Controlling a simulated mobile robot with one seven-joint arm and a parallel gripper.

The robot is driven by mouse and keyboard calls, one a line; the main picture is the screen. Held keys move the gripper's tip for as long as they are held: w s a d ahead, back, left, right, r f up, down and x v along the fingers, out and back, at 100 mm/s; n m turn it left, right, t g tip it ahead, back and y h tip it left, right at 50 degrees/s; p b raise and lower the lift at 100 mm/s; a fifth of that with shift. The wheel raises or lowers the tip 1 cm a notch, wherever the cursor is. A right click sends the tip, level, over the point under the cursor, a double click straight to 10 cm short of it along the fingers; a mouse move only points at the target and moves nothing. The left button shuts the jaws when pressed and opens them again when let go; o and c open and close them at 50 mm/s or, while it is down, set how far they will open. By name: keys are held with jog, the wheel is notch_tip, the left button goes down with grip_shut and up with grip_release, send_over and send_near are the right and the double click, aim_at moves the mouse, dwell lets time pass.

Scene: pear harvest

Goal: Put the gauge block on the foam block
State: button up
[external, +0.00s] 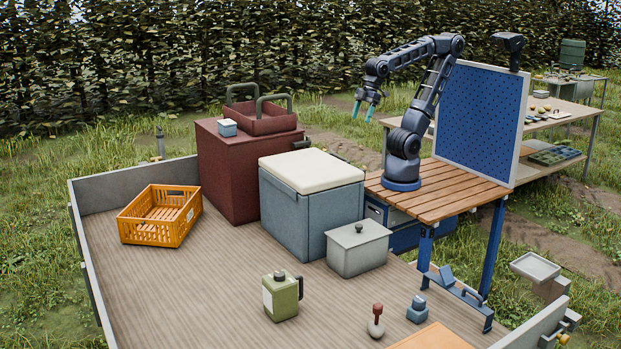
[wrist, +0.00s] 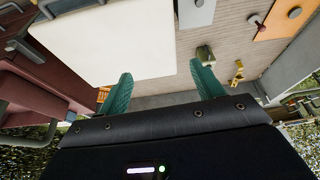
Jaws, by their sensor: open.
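My gripper (external: 367,104) is open and empty, its teal fingers pointing down, high above the ground left of my arm's base. In the wrist view the two fingers (wrist: 163,84) stand apart with nothing between them. I cannot identify the gauge block or the foam block for sure. A cream slab (external: 312,170) lies on a large grey-blue box; it also shows in the wrist view (wrist: 125,48). A flat orange piece (external: 432,337) lies at the front edge. A small blue-grey block-like piece (external: 417,309) stands behind it. My gripper touches none of these.
A dark red cabinet (external: 225,180) holds a red tray (external: 268,122) and a small pale-blue box (external: 228,127). An orange crate (external: 160,233), grey lidded box (external: 358,257), olive jug (external: 281,300) and red-knobbed tool (external: 376,324) stand on the deck. Front-left deck is clear.

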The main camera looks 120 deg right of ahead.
jog(key=shift+s+d+f+m, duration=0.1)
jog(key=shift+s+d, duration=0.2)
jog(key=shift+s, duration=0.3)
jog(key=shift+s+d+f+m, duration=0.15)
jog(key=shift+s+d, duration=0.1)
jog(key=shift+s, duration=0.3)
jog(key=shift+s+d+f+m, duration=0.1)
jog(key=shift+s+d, duration=0.2)
jog(key=shift+s, duration=0.3)
